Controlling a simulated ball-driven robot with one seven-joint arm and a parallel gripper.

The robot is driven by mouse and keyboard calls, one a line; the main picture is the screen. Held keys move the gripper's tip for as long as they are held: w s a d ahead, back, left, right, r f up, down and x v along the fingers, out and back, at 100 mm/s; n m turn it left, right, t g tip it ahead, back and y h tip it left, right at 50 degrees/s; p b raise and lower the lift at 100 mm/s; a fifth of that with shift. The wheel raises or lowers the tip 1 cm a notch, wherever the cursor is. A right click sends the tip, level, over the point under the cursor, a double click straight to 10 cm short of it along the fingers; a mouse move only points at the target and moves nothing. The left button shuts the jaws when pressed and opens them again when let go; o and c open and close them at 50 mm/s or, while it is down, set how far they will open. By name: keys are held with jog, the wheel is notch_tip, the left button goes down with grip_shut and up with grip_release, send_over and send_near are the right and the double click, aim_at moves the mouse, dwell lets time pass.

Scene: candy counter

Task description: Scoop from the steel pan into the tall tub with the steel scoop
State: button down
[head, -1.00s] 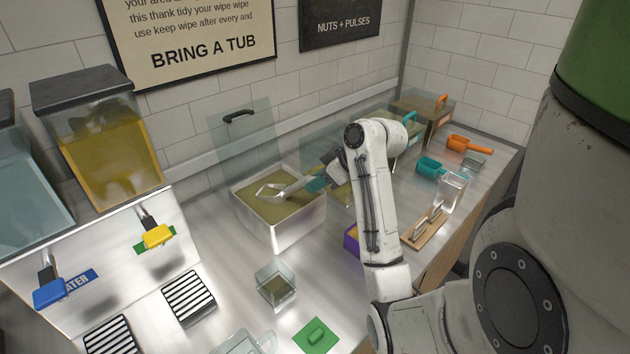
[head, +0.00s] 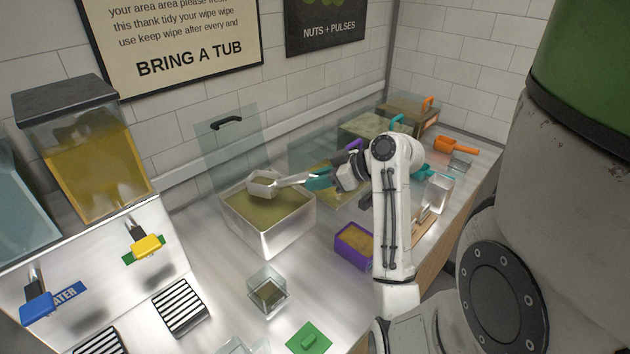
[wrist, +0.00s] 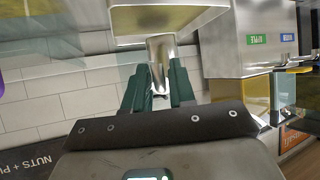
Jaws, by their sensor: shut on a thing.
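My gripper (head: 318,180) is shut on the handle of the steel scoop (head: 263,184). In the wrist view my gripper's dark green fingers (wrist: 158,82) clasp the scoop's handle, with the scoop (wrist: 168,18) beyond them. The scoop is over the back of the steel pan (head: 282,238), which holds olive-yellow grains. The scoop looks raised above the grains; I cannot tell whether it carries any. A clear, upright tub (head: 267,292) stands on the counter in front of the pan, with dark greenish contents low inside. Another clear container (head: 437,192) stands at the right.
A clear lid (head: 232,145) with a black handle stands behind the pan. A purple bin (head: 353,246) is right of the pan. A green lid (head: 308,339) and a striped pad (head: 179,306) lie in front. Dispensers (head: 88,160) stand left. Counter between pan and tub is clear.

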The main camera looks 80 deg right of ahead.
jog(key=shift+s+r, duration=0.3)
jog(key=shift+r, duration=0.15)
jog(key=shift+r+p, duration=1.45)
jog(key=shift+p, duration=0.1)
